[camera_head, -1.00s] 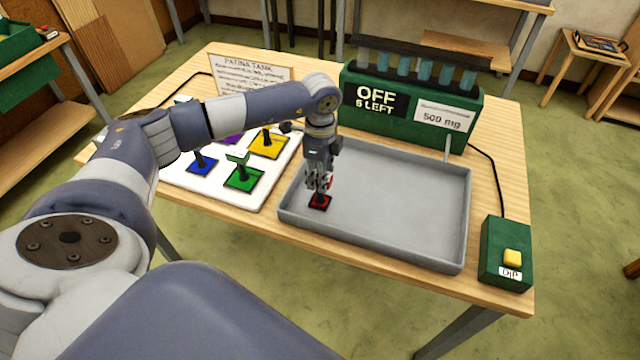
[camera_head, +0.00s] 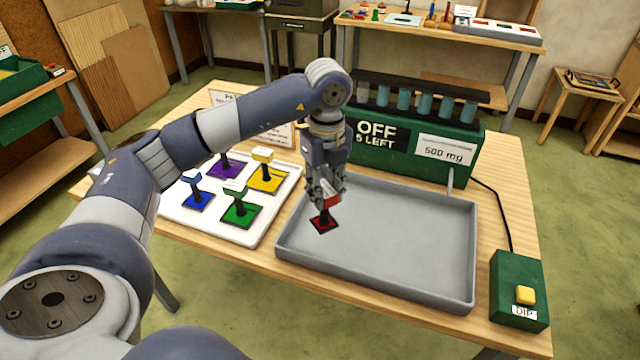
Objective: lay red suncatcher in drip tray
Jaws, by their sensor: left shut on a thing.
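The red suncatcher (camera_head: 324,224) is a small dark-edged red square plate with an upright handle. My left gripper (camera_head: 327,200) points down and is shut on its handle, which the fingers partly hide. The plate is tilted and is inside the outline of the grey drip tray (camera_head: 400,255), near its left side. It appears to hang a little above the tray floor, though the gap is hard to judge. The rest of the tray is empty. My right gripper is not in view.
A white board (camera_head: 225,233) left of the tray carries blue, green, yellow and purple suncatchers with handles. A green tank (camera_head: 410,150) reading OFF stands behind the tray. A green box with a yellow button (camera_head: 525,294) sits at the right.

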